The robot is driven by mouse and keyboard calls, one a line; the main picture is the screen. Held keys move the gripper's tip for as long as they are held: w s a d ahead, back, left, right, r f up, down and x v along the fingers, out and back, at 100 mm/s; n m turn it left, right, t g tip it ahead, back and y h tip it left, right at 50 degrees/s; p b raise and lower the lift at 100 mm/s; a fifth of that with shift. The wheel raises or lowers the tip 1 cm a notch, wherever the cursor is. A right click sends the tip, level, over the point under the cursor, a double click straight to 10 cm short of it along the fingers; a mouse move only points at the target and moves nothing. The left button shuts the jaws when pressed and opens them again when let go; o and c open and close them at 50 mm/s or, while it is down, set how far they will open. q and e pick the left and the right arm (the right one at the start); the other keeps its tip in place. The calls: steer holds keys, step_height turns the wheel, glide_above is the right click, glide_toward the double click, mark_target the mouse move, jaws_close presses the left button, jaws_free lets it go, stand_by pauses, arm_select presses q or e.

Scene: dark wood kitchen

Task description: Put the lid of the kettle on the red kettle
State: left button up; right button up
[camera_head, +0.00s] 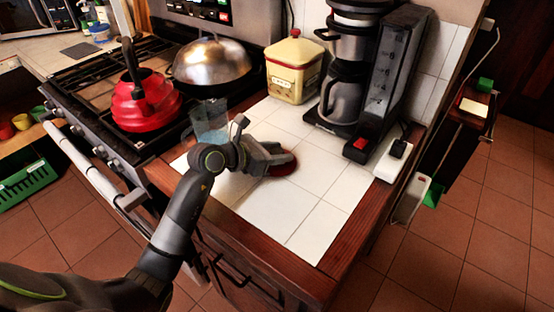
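The red kettle (145,103) stands on the stove at the left, with its dark handle upright. A dark red round thing, which looks like the kettle's lid (284,168), is on the white tiled counter. My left gripper (277,158) is low over the tiles at the lid and covers part of it. Its fingers are seen from behind, so I cannot tell whether they are open or closed on the lid. My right gripper is not in view.
A clear blue-tinted jug (210,122) stands just behind my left wrist. A metal domed lid (212,62) on the stove is right of the kettle. A yellow canister (294,70) and coffee machine (370,75) stand behind. The front tiles (310,225) are clear.

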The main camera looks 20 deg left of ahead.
arm_select(q)
steer(key=c, duration=0.7)
steer(key=shift+r, duration=0.1)
